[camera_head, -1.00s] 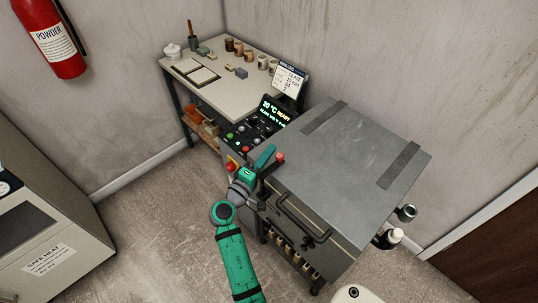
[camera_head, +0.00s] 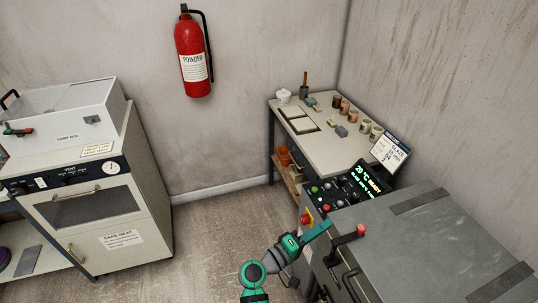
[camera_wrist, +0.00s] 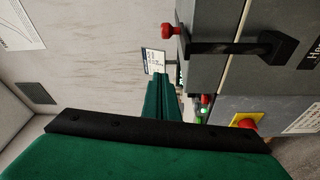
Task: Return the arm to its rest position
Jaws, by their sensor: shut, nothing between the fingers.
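My green arm shows at the bottom of the head view, with my gripper (camera_head: 318,231) at its upper end, beside the front left of the grey kiln (camera_head: 420,245). The gripper is shut and empty. In the wrist view, the closed green fingers (camera_wrist: 163,100) point away from the camera, with nothing between them. The red-knobbed latch (camera_head: 361,231) of the kiln is just right of the gripper in the head view. In the wrist view, the red knob (camera_wrist: 172,29) and black latch bar stand right of and above the fingers. Whether the gripper touches the kiln is unclear.
A control panel (camera_head: 335,193) with a lit display and a red stop button (camera_head: 306,218) lies behind the gripper. A worktable (camera_head: 320,150) holds several small pots. A cream oven (camera_head: 100,205) stands left. Bare floor (camera_head: 215,240) lies between oven and kiln. A fire extinguisher (camera_head: 193,55) hangs on the wall.

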